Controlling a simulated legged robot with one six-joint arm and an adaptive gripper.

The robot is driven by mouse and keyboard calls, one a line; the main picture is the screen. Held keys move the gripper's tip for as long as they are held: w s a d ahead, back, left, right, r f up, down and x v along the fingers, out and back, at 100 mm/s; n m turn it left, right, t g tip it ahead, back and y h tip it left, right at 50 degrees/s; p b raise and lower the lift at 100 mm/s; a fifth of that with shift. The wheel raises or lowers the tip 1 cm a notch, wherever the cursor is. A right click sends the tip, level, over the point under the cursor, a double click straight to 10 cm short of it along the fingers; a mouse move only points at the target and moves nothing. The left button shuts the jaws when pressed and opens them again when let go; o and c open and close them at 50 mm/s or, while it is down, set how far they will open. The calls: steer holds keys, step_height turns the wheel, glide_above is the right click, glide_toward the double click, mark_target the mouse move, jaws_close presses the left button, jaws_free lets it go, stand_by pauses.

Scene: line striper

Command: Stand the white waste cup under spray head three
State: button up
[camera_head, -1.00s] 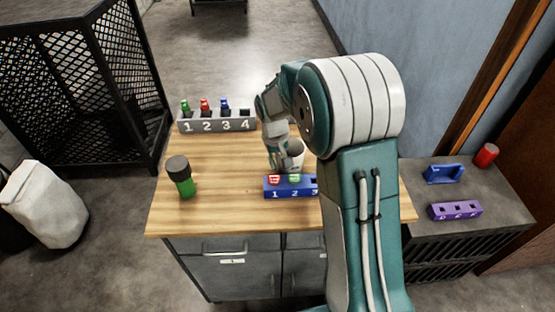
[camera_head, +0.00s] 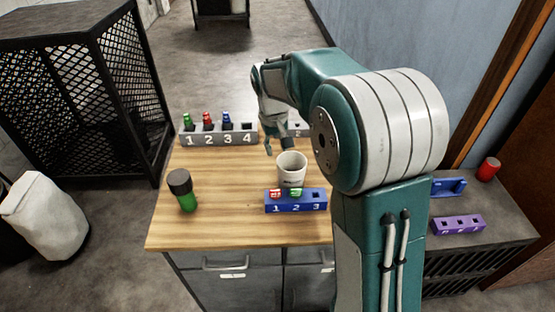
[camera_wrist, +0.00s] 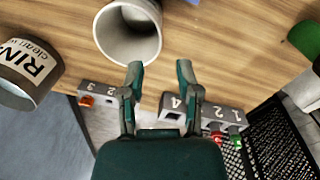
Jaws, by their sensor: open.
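The white cup (camera_head: 291,172) stands upright on the wooden worktop, just behind the blue block (camera_head: 297,204) numbered 1, 2, 3. That block has a red piece at 1 and a green piece at 2; its slot at 3 looks empty. The cup is behind about the middle of the block. My gripper (camera_head: 275,143) is open and empty, behind and above the cup. In the wrist view the cup (camera_wrist: 128,35) lies outside the open fingers (camera_wrist: 160,67), its dark mouth in sight. I cannot tell which part is spray head three.
A grey block (camera_head: 218,138) numbered 1 to 4 stands at the back left. A green, black-capped bottle (camera_head: 183,190) stands at the left. A "RIN…" labelled container (camera_wrist: 27,70) and second grey block (camera_wrist: 100,90) show in the wrist view.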

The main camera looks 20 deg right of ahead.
steer(key=s+r+t, duration=0.3)
steer(key=s+r, duration=0.7)
steer(key=s, duration=0.4)
steer(key=s+f+m+t, duration=0.1)
steer(key=s+t, duration=0.1)
steer(key=s, duration=1)
steer(key=shift+d+y, duration=0.3)
steer(key=shift+y, duration=0.1)
steer(key=shift+s+f+t, duration=0.25)
steer(key=shift+t, duration=0.05)
steer(key=n+g, duration=0.1)
steer(key=g, duration=0.5)
glide_above(279, 172)
steer(key=shift+h, duration=0.3)
step_height(279, 172, down, 12)
steer(key=shift+s+f, duration=0.15)
steer(key=shift+f, duration=0.05)
steer(key=f, duration=0.5)
steer(key=shift+w, duration=0.2)
jaws_close()
